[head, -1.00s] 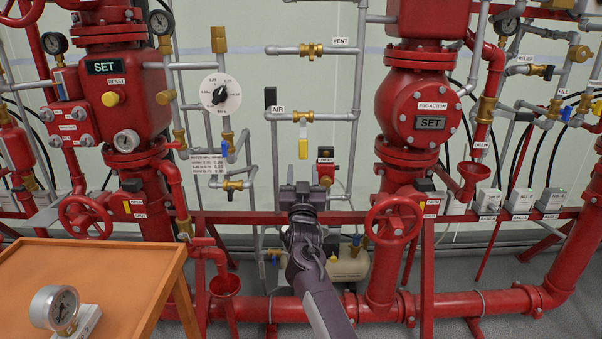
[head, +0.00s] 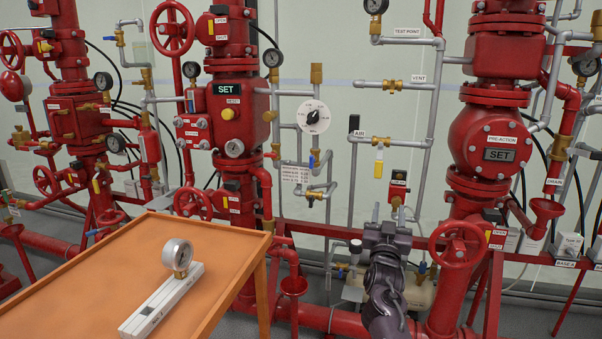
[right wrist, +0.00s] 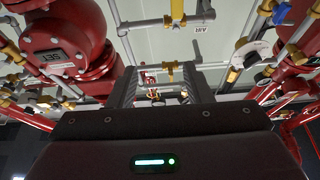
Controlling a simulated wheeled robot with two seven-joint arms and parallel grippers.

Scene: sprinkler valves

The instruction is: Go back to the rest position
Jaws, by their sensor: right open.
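My right gripper (head: 389,222) is in the lower middle of the head view, its dark arm rising from the bottom edge. Its fingers point up toward the pipework and are apart, with nothing seen between them. It appears in front of the grey air pipe, below the yellow-handled valve (head: 379,163) and left of a red handwheel (head: 457,244). In the right wrist view the two dark fingers (right wrist: 160,90) stand apart with pipes beyond them. My left gripper is not in view.
An orange table (head: 120,262) at the lower left holds a pressure gauge (head: 177,256) on a pale block. A pre-action valve body (head: 492,146) stands at the right, and a round dial (head: 313,117) hangs mid-wall. Red pipes run low along the floor behind my right arm.

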